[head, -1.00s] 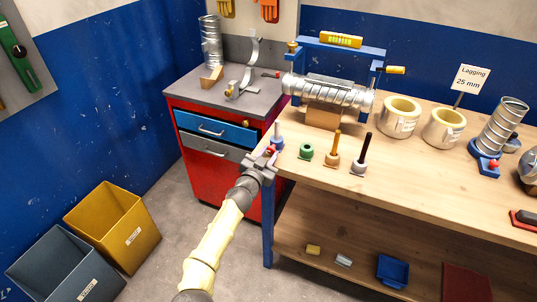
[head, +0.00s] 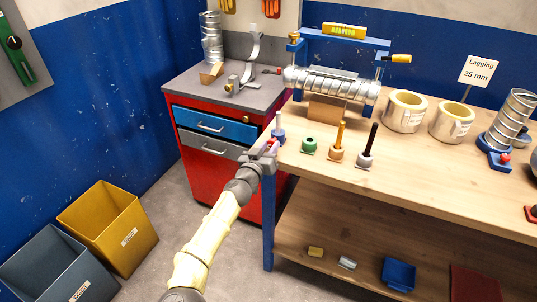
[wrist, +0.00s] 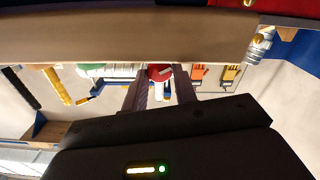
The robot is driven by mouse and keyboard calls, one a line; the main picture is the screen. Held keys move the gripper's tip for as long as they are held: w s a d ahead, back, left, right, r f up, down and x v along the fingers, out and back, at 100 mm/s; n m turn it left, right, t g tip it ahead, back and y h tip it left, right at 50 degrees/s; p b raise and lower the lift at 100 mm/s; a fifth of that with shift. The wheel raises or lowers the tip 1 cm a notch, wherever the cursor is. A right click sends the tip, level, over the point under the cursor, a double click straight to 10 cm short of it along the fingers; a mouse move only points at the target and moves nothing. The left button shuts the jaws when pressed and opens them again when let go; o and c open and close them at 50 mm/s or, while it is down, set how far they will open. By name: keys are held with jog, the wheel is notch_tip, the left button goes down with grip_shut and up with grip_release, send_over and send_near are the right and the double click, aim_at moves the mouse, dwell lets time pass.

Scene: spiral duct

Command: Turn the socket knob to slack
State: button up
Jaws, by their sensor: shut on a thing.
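The red socket knob (head: 271,143) is on the near side of a blue socket (head: 279,137) at the left front corner of the workbench. A pale peg (head: 278,120) stands upright in that socket. My gripper (head: 268,150) is shut on the red knob, reaching it from the front of the bench. In the wrist view the red knob (wrist: 159,72) shows between the two fingers (wrist: 160,88). The gripper hides part of the knob in the head view, and I cannot read any slack mark or the knob's angle.
A green socket (head: 309,144), an orange-pegged socket (head: 338,145) and a black-pegged socket (head: 367,150) stand to the right along the bench (head: 420,170). A red drawer cabinet (head: 195,155) is behind left. A yellow bin (head: 110,225) stands on the floor.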

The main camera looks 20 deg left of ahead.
jog(key=shift+r+n+b, duration=0.15)
jog(key=shift+n+b, duration=0.85)
jog(key=shift+n, duration=0.8)
jog(key=o, duration=1)
jog(key=shift+w, duration=0.15)
jog(key=shift+a, duration=0.1)
